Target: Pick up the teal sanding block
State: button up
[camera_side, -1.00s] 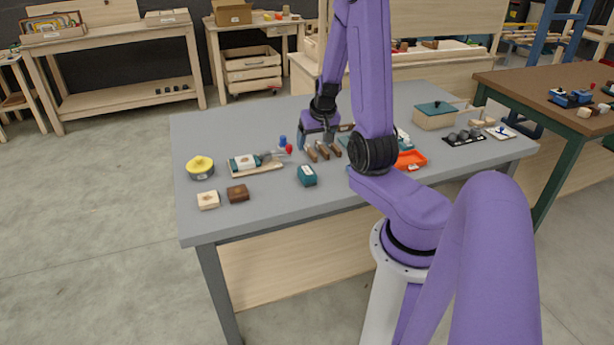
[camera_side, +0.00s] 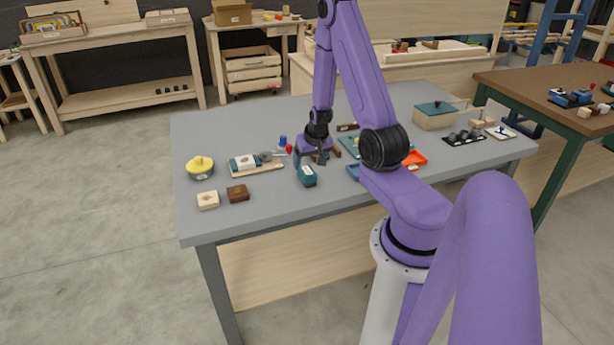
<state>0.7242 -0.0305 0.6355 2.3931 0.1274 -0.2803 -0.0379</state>
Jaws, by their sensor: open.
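The teal sanding block (camera_side: 307,177) stands on the grey table near its front edge, left of my arm. My gripper (camera_side: 309,160) is open, pointing down, just behind and above the block. One finger shows at the block's upper left and the other at its upper right. I cannot tell from this view whether the fingers are around the block or still behind it.
On the grey table (camera_side: 260,213), a dark brown block (camera_side: 238,193) and a pale block (camera_side: 208,200) lie to the left. A yellow-topped tin (camera_side: 200,167) and a wooden board with tools (camera_side: 258,168) stand behind them.

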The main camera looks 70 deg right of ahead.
aim_at(307, 170)
jog(key=shift+a+x, duration=0.2)
jog(key=shift+x, duration=0.85)
jog(key=shift+a+x, duration=0.15)
jog(key=shift+x, duration=0.9)
jog(key=shift+w+d+f, duration=0.15)
jog(key=shift+d+f, duration=0.05)
jog(key=shift+f, duration=0.5)
jog(key=c, duration=1.1)
